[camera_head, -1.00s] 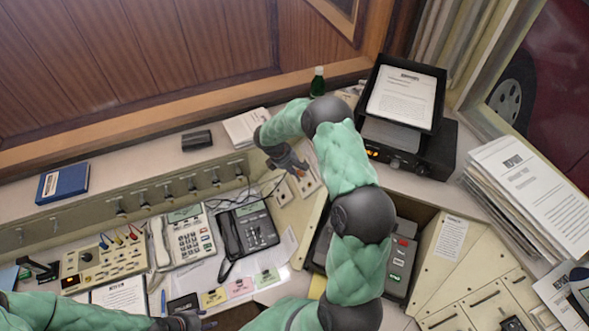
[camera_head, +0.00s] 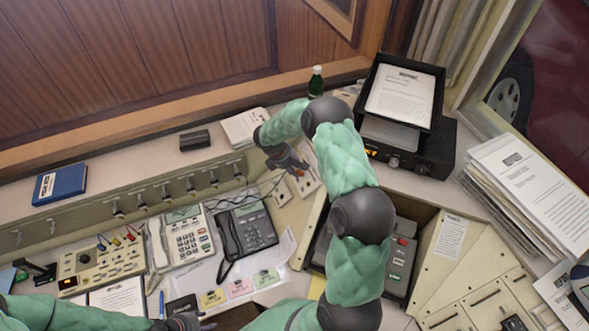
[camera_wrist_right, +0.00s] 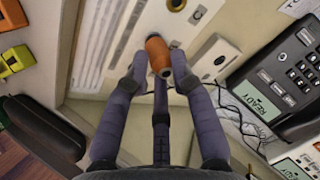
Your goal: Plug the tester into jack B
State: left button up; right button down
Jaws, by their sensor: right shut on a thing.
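My right gripper (camera_head: 292,163) is over the angled beige panel beside the phone in the head view. In the right wrist view its fingers (camera_wrist_right: 155,78) are shut around an orange-brown cylinder with a dark end, which looks like the tester (camera_wrist_right: 157,55). A pale jack plate (camera_wrist_right: 216,60) with a round socket lies just right of the tester. A second jack (camera_wrist_right: 176,4) shows at the top edge. I cannot read which is jack B, nor tell whether the tester touches a jack. My left gripper (camera_head: 187,321) is low at the bottom edge, its fingers unclear.
A dark desk phone (camera_head: 246,230) and a pale phone (camera_head: 183,241) stand left of the panel. Thin cords (camera_wrist_right: 240,122) run beside the jack plate. A green bottle (camera_head: 316,82) and a black radio with a paper tray (camera_head: 437,150) stand behind my right arm.

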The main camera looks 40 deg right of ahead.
jog(key=shift+s+d+f+b, duration=0.1)
jog(key=shift+f+b, duration=0.05)
jog(key=shift+b, duration=0.25)
dwell(0.7)
jog(key=c, duration=1)
grip_release()
jog(key=shift+d, duration=0.1)
jog(key=o, duration=0.5)
jog(key=a+r, duration=0.1)
jog(key=w+a+r+p, duration=0.1)
jog(key=a+r, duration=0.1)
jog(key=a+r+p, duration=0.1)
jog(key=r, duration=0.1)
jog(key=shift+w+a, duration=0.25)
jog(key=shift+a, duration=0.05)
